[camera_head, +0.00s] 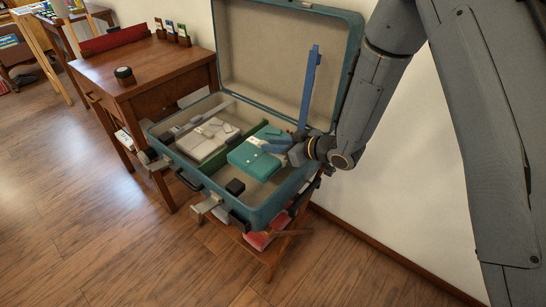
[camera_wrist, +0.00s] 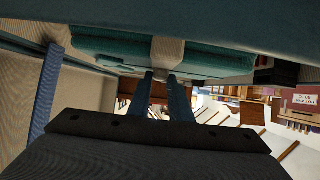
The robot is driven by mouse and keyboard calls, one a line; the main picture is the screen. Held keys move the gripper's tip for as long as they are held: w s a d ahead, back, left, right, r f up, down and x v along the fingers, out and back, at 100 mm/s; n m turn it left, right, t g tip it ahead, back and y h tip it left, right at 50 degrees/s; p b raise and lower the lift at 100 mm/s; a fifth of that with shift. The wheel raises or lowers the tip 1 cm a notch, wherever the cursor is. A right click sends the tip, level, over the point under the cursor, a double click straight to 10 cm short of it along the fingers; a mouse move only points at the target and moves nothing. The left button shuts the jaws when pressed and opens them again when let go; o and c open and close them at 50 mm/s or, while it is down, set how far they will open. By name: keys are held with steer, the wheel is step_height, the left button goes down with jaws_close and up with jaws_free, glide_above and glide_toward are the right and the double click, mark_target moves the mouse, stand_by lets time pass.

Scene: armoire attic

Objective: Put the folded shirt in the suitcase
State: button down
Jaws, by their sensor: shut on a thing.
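The open teal suitcase (camera_head: 262,217) stands on a wooden stand, its lid raised at the back. A teal folded shirt (camera_head: 252,160) with a pale band is inside its right half. My gripper (camera_head: 277,146) reaches in from the right and is shut on the shirt's near-right side. In the wrist view the fingers (camera_wrist: 162,80) meet the pale band, with the teal cloth (camera_wrist: 105,47) around it. Whether the shirt rests on the suitcase floor or hangs just above it I cannot tell. A light grey folded garment (camera_head: 205,140) lies in the left half.
A blue upright bar (camera_head: 309,88) stands at the lid's right side, close to my arm. A wooden desk (camera_head: 150,75) with small bottles is at left. The wall is close on the right.

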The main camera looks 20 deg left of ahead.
mark_target(274, 156)
steer(key=shift+f, duration=2.1)
steer(key=shift+f+b, duration=0.35)
steer(key=shift+f, duration=0.05)
steer(key=shift+f, duration=0.25)
steer(key=c, duration=1.8)
jaws_free()
steer(key=shift+o, duration=0.9)
steer(key=shift+s+f, duration=0.15)
steer(key=shift+d, duration=0.1)
steer(key=v, duration=0.4)
steer(key=r+v, duration=0.1)
steer(key=v, duration=0.3)
steer(key=p+v, duration=0.1)
steer(key=v, duration=0.3)
steer(key=shift+r, duration=0.3)
